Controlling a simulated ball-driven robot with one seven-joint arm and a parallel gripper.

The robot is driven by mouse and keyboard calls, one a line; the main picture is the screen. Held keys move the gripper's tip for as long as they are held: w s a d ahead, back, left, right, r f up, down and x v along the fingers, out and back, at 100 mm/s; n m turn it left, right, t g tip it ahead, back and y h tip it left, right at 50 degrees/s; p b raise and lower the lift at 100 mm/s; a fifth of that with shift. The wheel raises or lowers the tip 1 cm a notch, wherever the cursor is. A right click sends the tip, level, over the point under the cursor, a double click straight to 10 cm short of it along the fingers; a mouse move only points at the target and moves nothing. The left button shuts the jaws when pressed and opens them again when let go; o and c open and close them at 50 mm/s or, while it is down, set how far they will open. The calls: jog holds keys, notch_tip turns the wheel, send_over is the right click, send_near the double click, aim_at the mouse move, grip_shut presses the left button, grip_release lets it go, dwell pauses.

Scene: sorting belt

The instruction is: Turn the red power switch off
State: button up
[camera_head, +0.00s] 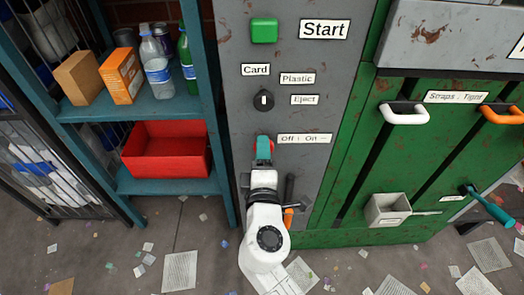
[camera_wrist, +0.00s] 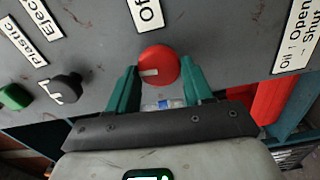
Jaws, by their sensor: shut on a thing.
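The red power switch (camera_wrist: 160,58) is a round red knob with a short white mark, on the grey panel in the wrist view. The mark points toward the left of that view. My gripper (camera_wrist: 161,72) has its two teal fingers on either side of the knob and is shut on it. In the head view my gripper (camera_head: 264,148) reaches the panel beside the "Off : On" label (camera_head: 305,139) and hides nearly all of the switch.
Above the switch are a black selector knob (camera_head: 264,100) and a green Start button (camera_head: 264,30). A lever (camera_head: 289,189) with an orange part is close to the right of my arm. A teal shelf (camera_head: 170,108) with a red bin (camera_head: 166,170) stands left. Paper scraps litter the floor.

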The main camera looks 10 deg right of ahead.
jog(key=shift+a+f+n, duration=0.1)
jog(key=shift+n, duration=0.4)
jog(key=o, duration=1)
jog(key=s, duration=0.3)
jog(key=s+a, duration=0.1)
jog(key=s, duration=0.6)
jog(key=shift+s+a, duration=0.35)
jog(key=shift+a, duration=0.05)
